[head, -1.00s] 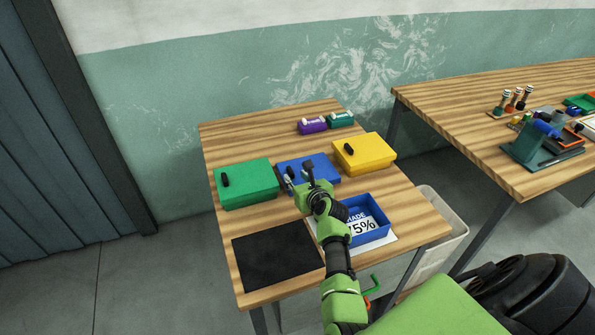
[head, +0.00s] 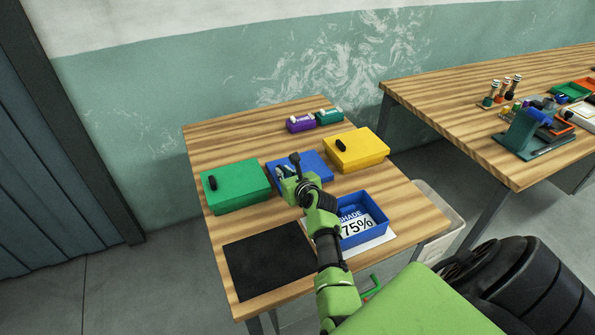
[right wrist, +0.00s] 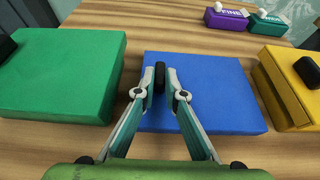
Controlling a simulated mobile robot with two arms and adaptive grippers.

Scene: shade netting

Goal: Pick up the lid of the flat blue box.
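The flat blue box (head: 317,164) is closed and sits on the table between a green box and a yellow box. Its lid (right wrist: 215,92) fills the middle of the right wrist view, with a black handle (right wrist: 160,77) upright in that picture. My right gripper (right wrist: 161,80) is over the lid, one finger on each side of the handle. The fingers look open with little room; contact is unclear. In the head view the right gripper (head: 284,171) and arm cover the lid's near left part. My left gripper is not in view.
The green box (head: 236,186) is close on the left, the yellow box (head: 358,150) on the right. An open blue tray (head: 364,236) labelled 75% and a black mat (head: 268,262) lie nearer. Purple (head: 300,124) and teal (head: 329,117) containers stand behind.

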